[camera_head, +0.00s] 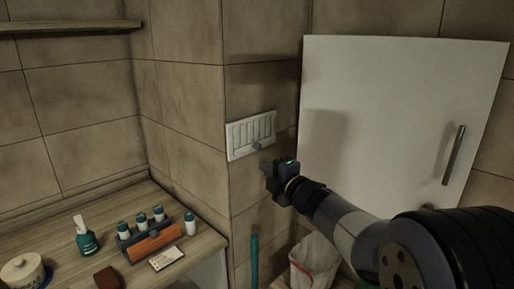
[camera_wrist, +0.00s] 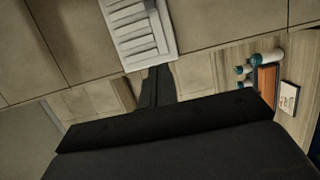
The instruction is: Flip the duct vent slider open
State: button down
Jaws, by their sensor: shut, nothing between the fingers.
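The duct vent (camera_head: 251,135) is a white slatted plate on the tiled wall corner column. Its small grey slider knob (camera_head: 257,147) sticks out near the lower edge, right of the middle. My gripper (camera_head: 265,166) is just below and slightly right of the vent, shut and empty.
A white cabinet door (camera_head: 390,120) with a metal handle (camera_head: 454,155) stands right of the vent. The wooden counter (camera_head: 200,235) at lower left holds a green pump bottle (camera_head: 86,238), several capped bottles in an orange-fronted holder (camera_head: 152,245), and a card (camera_head: 167,258). A white bag (camera_head: 314,260) is below.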

aim_at(250, 147)
jog(key=p+x, duration=0.3)
jog(key=x, duration=0.6)
jog(key=shift+w+a+r, duration=0.1)
jog(key=shift+w+a, duration=0.15)
jog(key=shift+w, duration=0.05)
jog(key=shift+w+d+p, duration=1.05)
jog(key=shift+w+p, duration=0.05)
jog(key=shift+w, duration=0.1)
jog(key=shift+w+d, duration=0.3)
jog(key=shift+w, duration=0.05)
